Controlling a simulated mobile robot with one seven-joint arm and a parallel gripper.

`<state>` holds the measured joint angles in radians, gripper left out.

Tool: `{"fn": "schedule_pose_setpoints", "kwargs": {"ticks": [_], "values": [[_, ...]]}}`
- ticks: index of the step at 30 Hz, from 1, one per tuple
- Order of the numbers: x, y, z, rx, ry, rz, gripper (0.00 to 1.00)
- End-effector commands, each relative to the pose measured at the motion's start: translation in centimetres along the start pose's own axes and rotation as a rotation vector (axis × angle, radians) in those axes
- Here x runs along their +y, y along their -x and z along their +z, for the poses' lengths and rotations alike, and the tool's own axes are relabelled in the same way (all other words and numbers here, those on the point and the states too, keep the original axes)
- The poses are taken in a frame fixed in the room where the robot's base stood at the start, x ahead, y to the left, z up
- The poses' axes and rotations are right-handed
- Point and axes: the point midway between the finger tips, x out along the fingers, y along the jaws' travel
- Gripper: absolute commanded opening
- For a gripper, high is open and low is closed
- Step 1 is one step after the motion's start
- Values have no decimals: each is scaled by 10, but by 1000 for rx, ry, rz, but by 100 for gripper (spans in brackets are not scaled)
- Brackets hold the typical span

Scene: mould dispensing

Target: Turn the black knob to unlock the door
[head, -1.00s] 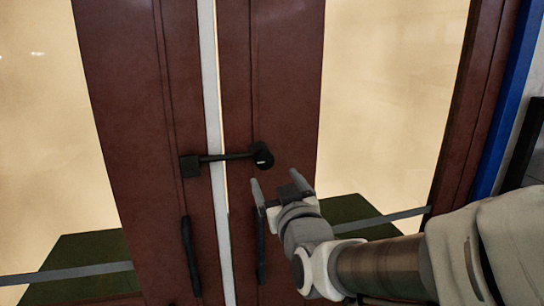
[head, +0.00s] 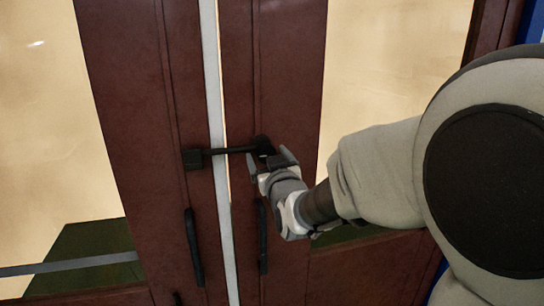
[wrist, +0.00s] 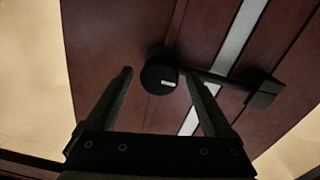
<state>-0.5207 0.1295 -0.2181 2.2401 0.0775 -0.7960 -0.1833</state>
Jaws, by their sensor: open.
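The black knob (wrist: 159,76) is a round disc with a small pale mark, mounted on the right door (head: 285,60). In the wrist view it lies ahead of and between the tips of my open gripper (wrist: 158,80). Whether the fingers touch it cannot be told. In the head view my gripper (head: 268,160) is right at the knob (head: 262,144) and partly hides it. A black bar (head: 230,150) runs from the knob across the gap to a black block (head: 192,159) on the left door (head: 130,90).
Black vertical pull handles hang below the bar, one on the left door (head: 193,248) and one on the right door (head: 263,235). Large pale glass panes (head: 390,60) flank the brown door frames. A pale strip (head: 212,90) runs between the doors.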

Motion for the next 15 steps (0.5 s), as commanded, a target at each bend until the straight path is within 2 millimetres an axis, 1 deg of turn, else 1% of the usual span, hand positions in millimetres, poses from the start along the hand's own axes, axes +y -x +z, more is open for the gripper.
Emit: {"fn": "schedule_pose_setpoints", "kwargs": {"ticks": [2, 5, 6, 8, 12, 14, 15], "values": [[0, 0, 0, 0, 0, 0, 87], [0, 0, 0, 0, 0, 0, 70], [0, 0, 0, 0, 0, 0, 63], [0, 0, 0, 0, 0, 0, 52], [0, 0, 0, 0, 0, 0, 27], [0, 0, 0, 0, 0, 0, 16], [0, 0, 0, 0, 0, 0, 9]]}}
